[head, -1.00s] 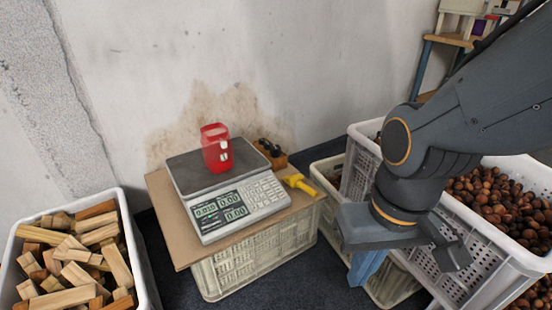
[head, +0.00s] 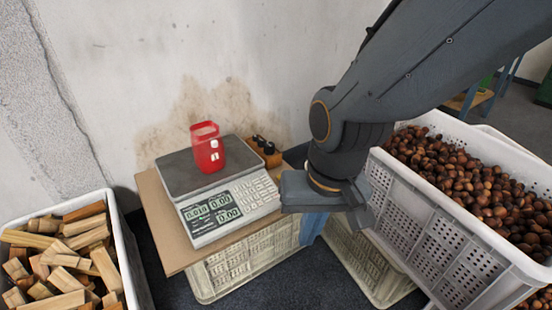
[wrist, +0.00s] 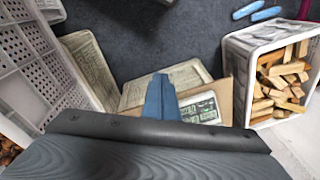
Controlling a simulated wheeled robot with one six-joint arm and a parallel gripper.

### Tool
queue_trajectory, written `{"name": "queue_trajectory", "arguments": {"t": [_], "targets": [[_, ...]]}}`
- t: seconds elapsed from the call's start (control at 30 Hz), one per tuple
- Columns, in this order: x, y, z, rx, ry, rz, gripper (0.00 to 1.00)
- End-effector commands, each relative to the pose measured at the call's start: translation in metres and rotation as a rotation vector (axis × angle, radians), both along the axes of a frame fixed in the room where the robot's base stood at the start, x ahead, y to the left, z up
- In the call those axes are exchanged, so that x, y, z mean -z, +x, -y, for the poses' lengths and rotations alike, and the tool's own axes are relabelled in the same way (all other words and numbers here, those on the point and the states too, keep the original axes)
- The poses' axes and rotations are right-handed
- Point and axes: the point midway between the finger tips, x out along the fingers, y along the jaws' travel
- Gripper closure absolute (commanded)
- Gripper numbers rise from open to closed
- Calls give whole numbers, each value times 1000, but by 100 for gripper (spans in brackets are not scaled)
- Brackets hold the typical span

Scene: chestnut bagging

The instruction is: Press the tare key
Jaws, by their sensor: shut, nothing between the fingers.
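The grey scale (head: 205,235) stands on a brown board (head: 160,225). Its lit display (head: 210,207) faces front, with the keypad (head: 252,194) to the right; I cannot pick out the tare key. A red open-topped container (head: 207,150) stands on the dark weighing plate (head: 178,176). My gripper (head: 311,232) is shut and empty, its blue fingers pointing down to the right of the scale, apart from the keypad. In the wrist view the blue fingers (wrist: 161,98) are together, and the scale's display (wrist: 200,109) shows just right of them. The keypad is hidden there.
The board rests on a pale crate (head: 245,265). A white crate of chestnuts (head: 435,225) stands close on the right, beside my arm. A crate of wood pieces (head: 130,250) is at the left. A small wooden block with dark pieces (head: 264,152) sits behind the scale.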

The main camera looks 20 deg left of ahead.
Motion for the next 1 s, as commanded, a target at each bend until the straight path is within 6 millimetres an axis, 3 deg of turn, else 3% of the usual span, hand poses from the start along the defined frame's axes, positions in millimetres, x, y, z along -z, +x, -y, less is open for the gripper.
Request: {"name": "queue_trajectory", "arguments": {"t": [0.3, 0.6, 0.8, 1.0], "targets": [[32, 135, -88, 768, 334, 103, 100], [68, 240, -154, 1428, 834, -12, 100], [86, 281, -178, 1717, 1142, -203, 100], [95, 296, -187, 1839, 1297, -342, 100]]}}
